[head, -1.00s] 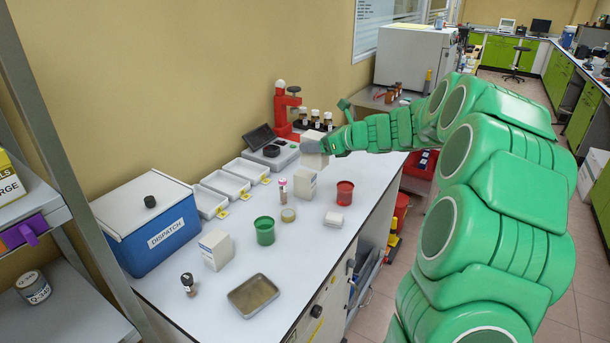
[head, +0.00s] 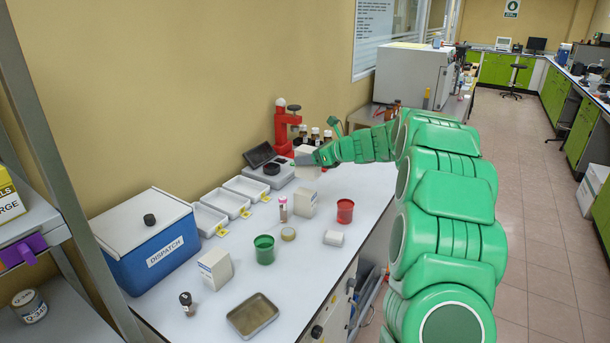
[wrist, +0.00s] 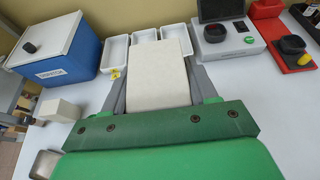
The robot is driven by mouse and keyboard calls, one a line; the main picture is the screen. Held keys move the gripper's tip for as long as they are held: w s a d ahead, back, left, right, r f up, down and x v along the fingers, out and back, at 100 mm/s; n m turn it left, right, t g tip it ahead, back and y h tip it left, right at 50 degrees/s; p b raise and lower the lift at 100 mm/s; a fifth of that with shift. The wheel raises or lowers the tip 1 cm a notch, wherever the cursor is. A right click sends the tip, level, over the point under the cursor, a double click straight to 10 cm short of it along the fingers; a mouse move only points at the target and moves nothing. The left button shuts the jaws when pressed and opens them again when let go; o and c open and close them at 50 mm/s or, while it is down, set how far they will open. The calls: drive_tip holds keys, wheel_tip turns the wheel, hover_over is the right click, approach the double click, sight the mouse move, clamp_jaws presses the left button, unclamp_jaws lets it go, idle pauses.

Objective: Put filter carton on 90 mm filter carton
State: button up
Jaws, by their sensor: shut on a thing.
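My gripper (head: 319,156) is shut on a white filter carton (head: 306,152), held above the bench at the back. In the wrist view the held carton (wrist: 158,78) lies between the two grey fingers, with its plain face to the camera. A white carton (head: 306,203) stands upright on the bench, below the held one in the head view, with a gap between them. Another white carton (head: 215,268) with a printed face stands nearer the front left; it probably also shows in the wrist view (wrist: 58,109). I cannot read which one is marked 90 mm.
A blue dispatch box (head: 152,245), white trays (head: 223,202), a pink-capped vial (head: 283,208), a green cup (head: 264,249), a red cup (head: 345,211), a shallow metal tray (head: 253,315) and a small dark-capped bottle (head: 187,303) stand on the bench. A red press (head: 285,128) stands behind.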

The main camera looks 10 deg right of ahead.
drive_tip(key=shift+w+d+f, duration=0.1)
drive_tip(key=shift+w+f, duration=0.9)
drive_tip(key=shift+f, duration=0.6)
drive_tip(key=shift+w+d+f, duration=0.1)
drive_tip(key=shift+w+f, duration=0.9)
drive_tip(key=shift+f, duration=0.55)
drive_tip(key=shift+w+d+f, duration=0.1)
drive_tip(key=shift+w+f, duration=0.9)
drive_tip(key=shift+f, duration=0.6)
drive_tip(key=shift+a+f, duration=0.1)
drive_tip(key=o, duration=1.1)
